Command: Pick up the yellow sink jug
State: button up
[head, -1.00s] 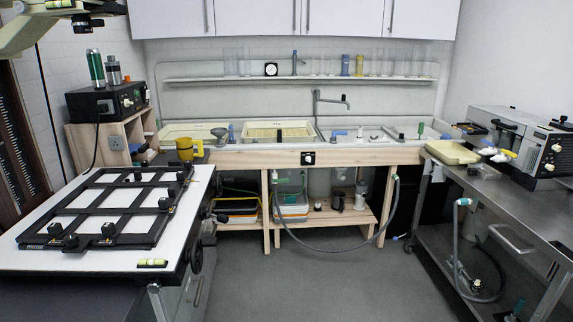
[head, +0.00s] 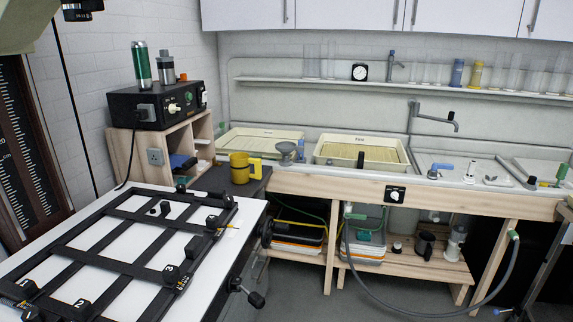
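The yellow jug (head: 240,168) stands upright on a small dark surface (head: 226,184) between the white enlarger table and the wooden sink bench. Its handle (head: 255,168) points to the right. The jug is fully visible in the head view. My gripper is not in view.
The white table (head: 235,222) with a black easel frame (head: 130,262) fills the near left. A black control box (head: 155,105) sits on a wooden shelf behind it. The sink bench (head: 385,190) holds trays and a grey funnel (head: 286,152). Grey floor (head: 300,277) is open in front of it.

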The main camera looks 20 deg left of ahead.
aim_at(239, 162)
jog(key=i+u, duration=0.1)
jog(key=i, duration=0.65)
jog(key=i+l+u, duration=0.1)
jog(key=i, duration=0.6)
jog(key=i+j+u, duration=0.1)
jog(key=i+u, duration=0.65)
jog(key=i, duration=0.15)
jog(key=i+l+u, duration=0.15)
jog(key=i+u, duration=0.2)
jog(key=i+l, duration=0.05)
jog(key=i, duration=0.05)
